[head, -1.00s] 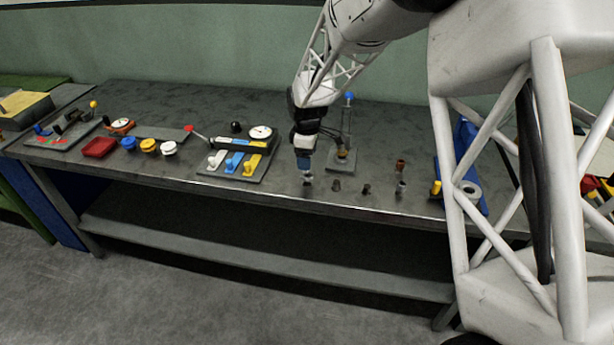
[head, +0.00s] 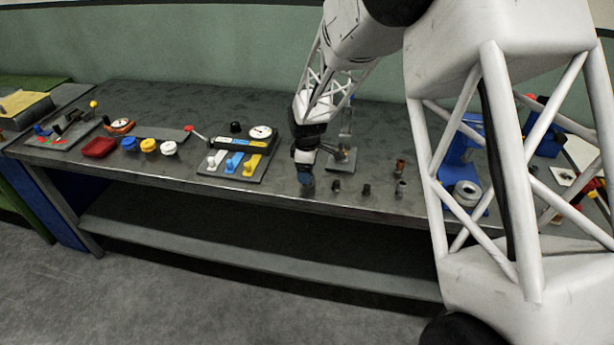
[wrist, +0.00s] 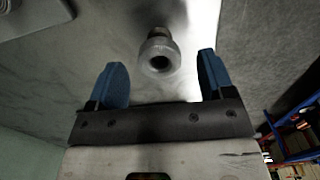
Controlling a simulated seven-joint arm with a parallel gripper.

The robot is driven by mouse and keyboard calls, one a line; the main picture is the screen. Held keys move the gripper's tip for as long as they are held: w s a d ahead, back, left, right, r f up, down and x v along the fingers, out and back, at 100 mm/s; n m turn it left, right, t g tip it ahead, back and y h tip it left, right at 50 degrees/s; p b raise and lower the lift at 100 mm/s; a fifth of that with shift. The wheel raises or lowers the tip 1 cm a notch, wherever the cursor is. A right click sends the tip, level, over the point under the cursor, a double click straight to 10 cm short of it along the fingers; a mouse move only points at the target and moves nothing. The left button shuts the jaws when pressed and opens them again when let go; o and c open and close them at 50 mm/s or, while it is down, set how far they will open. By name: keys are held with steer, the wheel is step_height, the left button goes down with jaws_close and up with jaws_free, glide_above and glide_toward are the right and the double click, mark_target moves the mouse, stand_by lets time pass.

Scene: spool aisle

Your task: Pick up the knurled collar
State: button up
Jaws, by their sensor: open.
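A grey metal collar (wrist: 159,54) with a round hole and what looks like a ridged rim shows in the wrist view. It appears between the two blue fingers of my gripper (wrist: 162,68), apart from both, with a gap on each side. In the head view my gripper (head: 306,178) points down near the front edge of the bench, and the collar is largely hidden by the fingers there. The gripper is open and holds nothing.
Small dark parts stand right of my gripper: one close by (head: 336,186), another (head: 366,189), and a brownish one (head: 400,167) farther right. A grey-based stand (head: 341,164) is behind. A switch panel (head: 232,176) lies left. The bench's front edge (head: 260,188) is close.

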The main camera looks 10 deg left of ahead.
steer(key=shift+f, duration=0.55)
steer(key=c, duration=1)
steer(key=shift+r, duration=0.15)
steer(key=shift+r, duration=0.85)
steer(key=shift+s+d+r, duration=0.1)
steer(key=shift+s+r, duration=0.1)
steer(key=shift+r, duration=0.7)
steer(key=s+d, duration=0.3)
steer(key=s, duration=0.4)
steer(key=s+d+r, duration=0.1)
steer(key=s+d, duration=0.2)
steer(key=s, duration=0.4)
steer(key=shift+d+r, duration=0.15)
steer(key=shift+d, duration=0.2)
